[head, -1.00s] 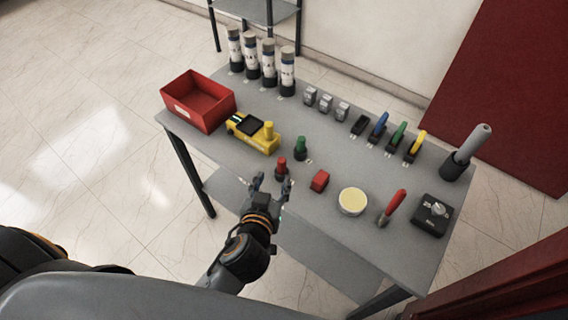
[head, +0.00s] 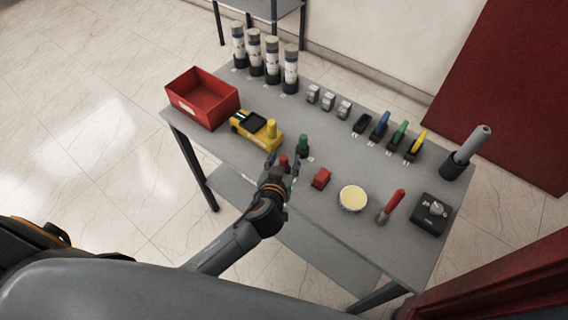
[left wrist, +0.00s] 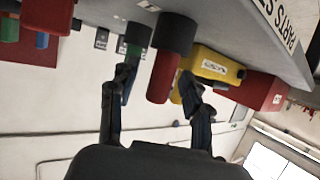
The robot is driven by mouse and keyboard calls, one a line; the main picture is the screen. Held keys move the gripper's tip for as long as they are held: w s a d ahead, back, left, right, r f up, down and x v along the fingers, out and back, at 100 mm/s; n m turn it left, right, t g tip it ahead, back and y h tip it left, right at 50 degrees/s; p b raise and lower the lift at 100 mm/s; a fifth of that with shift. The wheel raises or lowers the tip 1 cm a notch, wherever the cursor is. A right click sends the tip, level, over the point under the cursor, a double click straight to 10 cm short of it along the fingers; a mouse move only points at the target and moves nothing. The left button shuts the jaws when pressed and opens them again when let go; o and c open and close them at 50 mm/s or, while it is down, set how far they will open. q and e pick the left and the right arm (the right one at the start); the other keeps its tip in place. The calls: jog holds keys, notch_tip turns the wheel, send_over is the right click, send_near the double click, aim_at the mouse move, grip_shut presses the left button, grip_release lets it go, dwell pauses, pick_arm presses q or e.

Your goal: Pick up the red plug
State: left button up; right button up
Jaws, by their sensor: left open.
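The red plug (head: 283,161) stands near the table's front edge, partly hidden by my left gripper (head: 282,169). In the left wrist view the red plug (left wrist: 163,76) shows with a dark base, between the two spread fingers in the picture. My left gripper (left wrist: 157,82) is open and has nothing held in it. I cannot tell whether a finger touches the plug. My right gripper is not in view.
A yellow device (head: 257,131) and a red bin (head: 203,98) are to the left on the grey table (head: 325,130).

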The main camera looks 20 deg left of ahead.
pick_arm(q)
grip_shut()
jog(key=shift+r, duration=0.15)
